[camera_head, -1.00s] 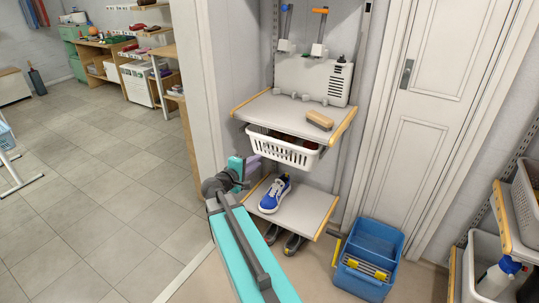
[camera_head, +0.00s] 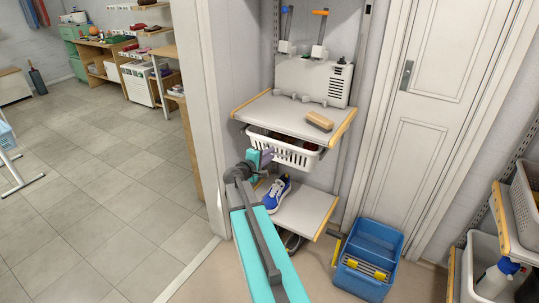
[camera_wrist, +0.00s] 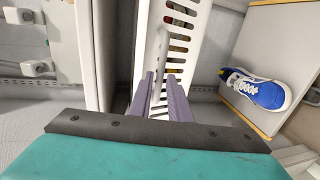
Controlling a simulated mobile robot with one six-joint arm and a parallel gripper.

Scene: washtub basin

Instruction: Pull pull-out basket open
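The white slotted pull-out basket (camera_head: 297,158) hangs under the upper shelf of the rack, with dark and reddish contents partly visible. In the wrist view its slotted wall (camera_wrist: 181,45) lies straight ahead, turned on its side. A pale handle bar (camera_wrist: 162,50) stands along that wall. My gripper (camera_head: 268,157) is at the basket's front left part. In the wrist view, the purple fingers of my gripper (camera_wrist: 164,78) are parted, with the bar's near end between them. Whether they touch the bar cannot be told.
The upper shelf (camera_head: 275,112) holds a brush (camera_head: 319,121) just above the basket. A blue-and-white shoe (camera_head: 277,194) stands on the lower shelf (camera_head: 310,211). A blue bucket (camera_head: 367,262) stands on the floor at right. A white door frame (camera_head: 212,100) borders the rack at left.

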